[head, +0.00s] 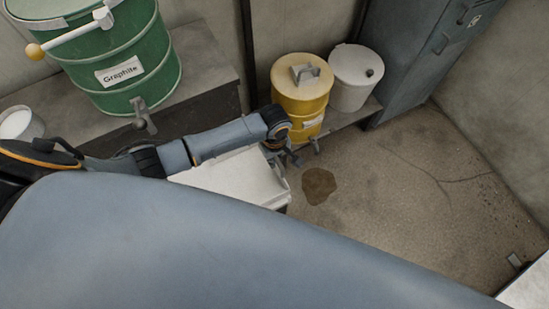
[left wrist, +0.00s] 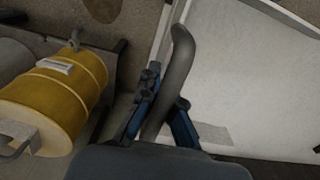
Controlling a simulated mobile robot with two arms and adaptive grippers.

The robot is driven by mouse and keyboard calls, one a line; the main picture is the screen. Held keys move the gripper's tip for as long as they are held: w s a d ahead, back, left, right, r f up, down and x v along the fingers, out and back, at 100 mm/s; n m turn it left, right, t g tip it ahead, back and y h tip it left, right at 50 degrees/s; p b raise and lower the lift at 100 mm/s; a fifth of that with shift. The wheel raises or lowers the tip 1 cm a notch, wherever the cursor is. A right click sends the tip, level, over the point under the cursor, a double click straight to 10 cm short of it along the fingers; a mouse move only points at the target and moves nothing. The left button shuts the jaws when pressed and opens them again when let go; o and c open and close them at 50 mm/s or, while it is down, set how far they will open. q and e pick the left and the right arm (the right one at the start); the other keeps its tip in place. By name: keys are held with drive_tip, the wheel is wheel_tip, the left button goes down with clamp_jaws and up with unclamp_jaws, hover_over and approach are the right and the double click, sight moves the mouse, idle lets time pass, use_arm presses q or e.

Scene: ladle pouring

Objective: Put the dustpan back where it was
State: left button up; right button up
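My left gripper (head: 283,152) is over the right end of the white-topped stand in the head view. In the left wrist view its two blue fingers (left wrist: 164,112) lie on either side of a curved dark grey handle (left wrist: 181,58) and appear closed on it. My right gripper is not in view.
The white-topped stand (head: 238,182) has a raised rim. A yellow drum (head: 300,98) and a white bin (head: 354,82) stand on a low shelf beyond. A green Graphite drum (head: 125,55) stands on a bench. A brown stain (head: 319,186) marks open floor.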

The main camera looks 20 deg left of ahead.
use_arm(q)
drive_tip(key=o, duration=0.5)
wheel_tip(320, 180, up, 13)
drive_tip(key=shift+p, duration=0.45)
idle(0.4)
